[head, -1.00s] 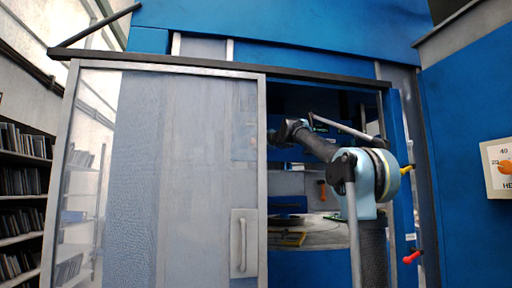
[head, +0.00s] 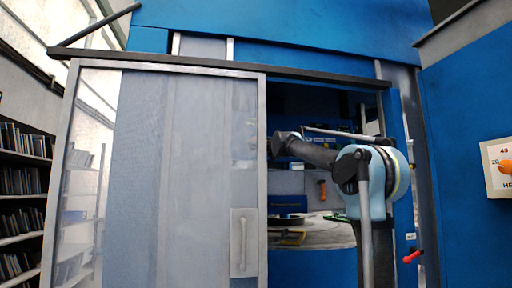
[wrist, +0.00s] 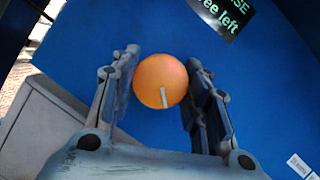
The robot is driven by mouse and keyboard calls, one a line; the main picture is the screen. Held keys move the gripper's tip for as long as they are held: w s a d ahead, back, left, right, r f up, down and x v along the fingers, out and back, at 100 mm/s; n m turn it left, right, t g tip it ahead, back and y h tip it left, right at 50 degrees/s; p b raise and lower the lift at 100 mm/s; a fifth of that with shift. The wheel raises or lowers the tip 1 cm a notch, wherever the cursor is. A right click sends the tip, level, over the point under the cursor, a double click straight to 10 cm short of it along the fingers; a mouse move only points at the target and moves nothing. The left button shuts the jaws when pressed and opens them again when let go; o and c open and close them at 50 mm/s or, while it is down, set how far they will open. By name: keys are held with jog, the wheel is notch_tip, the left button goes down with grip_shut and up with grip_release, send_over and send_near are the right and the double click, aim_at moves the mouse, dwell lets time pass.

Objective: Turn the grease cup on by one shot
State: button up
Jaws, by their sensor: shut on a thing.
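The grease cup, a round orange cap (wrist: 160,78) with a short white mark, shows in the wrist view against a blue panel. The white mark lies at the cap's lower middle, close to upright in the picture. My gripper (wrist: 163,62) has one finger on each side of the cap and is shut on it. A dark sign (wrist: 222,14) with pale letters, partly cut off, reads "SE" and "ee left" above the cap. In the head view my arm reaches toward the machine opening, and my gripper and the cap cannot be made out.
A framed sliding door (head: 190,170) covers the left of the blue machine. The opening beside it shows a round table (head: 325,232) inside. A red-tipped lever (head: 412,257) sticks out low on the right. A dial panel with an orange knob (head: 505,166) is at the right edge.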

jog(key=shift+m, duration=0.7)
jog(key=o, duration=1)
jog(key=shift+o, duration=0.2)
jog(key=v, duration=0.7)
jog(key=shift+f, duration=0.2)
jog(key=shift+s+d, duration=0.1)
jog(key=shift+s, duration=0.05)
